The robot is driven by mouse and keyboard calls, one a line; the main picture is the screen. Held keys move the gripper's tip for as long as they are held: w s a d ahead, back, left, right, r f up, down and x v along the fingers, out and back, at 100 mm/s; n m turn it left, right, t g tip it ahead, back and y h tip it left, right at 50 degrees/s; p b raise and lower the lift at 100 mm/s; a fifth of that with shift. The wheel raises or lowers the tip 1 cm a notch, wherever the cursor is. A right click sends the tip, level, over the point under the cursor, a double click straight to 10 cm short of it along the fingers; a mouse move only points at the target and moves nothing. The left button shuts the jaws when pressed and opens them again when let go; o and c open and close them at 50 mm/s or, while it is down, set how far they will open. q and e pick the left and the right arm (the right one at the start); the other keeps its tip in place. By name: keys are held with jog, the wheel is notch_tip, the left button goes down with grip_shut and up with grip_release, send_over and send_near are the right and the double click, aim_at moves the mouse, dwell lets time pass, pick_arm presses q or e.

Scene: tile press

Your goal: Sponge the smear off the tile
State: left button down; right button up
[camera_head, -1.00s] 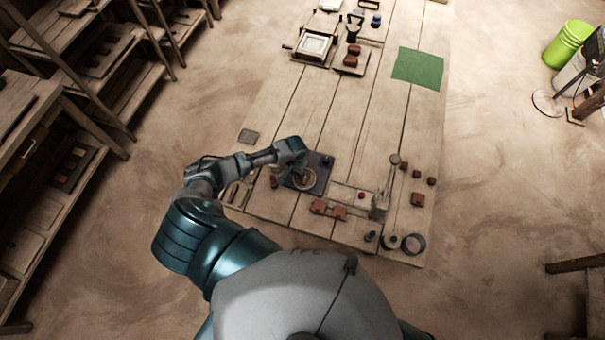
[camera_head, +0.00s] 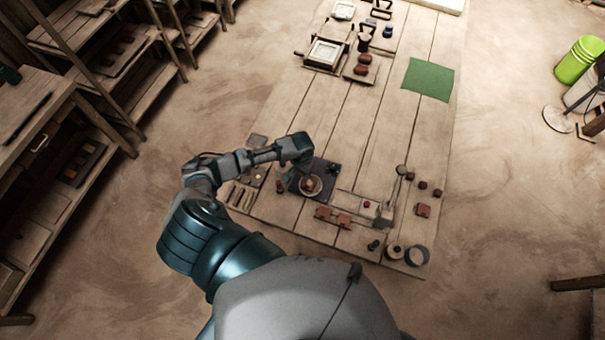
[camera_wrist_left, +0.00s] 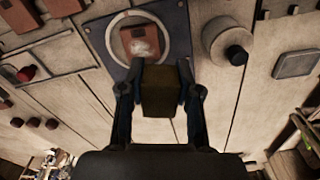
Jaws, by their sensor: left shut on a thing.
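A red-brown tile (camera_wrist_left: 140,41) with a pale smear on its lower part lies inside a light ring on a dark blue board (camera_wrist_left: 178,28). In the head view the tile (camera_head: 310,184) sits on the same board (camera_head: 329,169) near the table's left front. My left gripper (camera_wrist_left: 160,92) is shut on a brown-yellow sponge block (camera_wrist_left: 160,100). In the wrist view the sponge is just below the tile and overlaps the ring's lower edge. I cannot tell whether it touches anything. In the head view my left wrist hides most of the gripper. My right gripper is in neither view.
A round dark knob on a disc (camera_wrist_left: 236,54) stands beside the board. A grey square pad (camera_wrist_left: 297,64) lies farther right. In the head view, a rail with red-brown blocks (camera_head: 333,216) is at the front, and a green mat (camera_head: 428,79) lies at the back. The mid-table planks are clear.

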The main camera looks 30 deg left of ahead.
pick_arm(q)
jog(key=shift+r, duration=0.1)
jog(key=shift+r, duration=1.45)
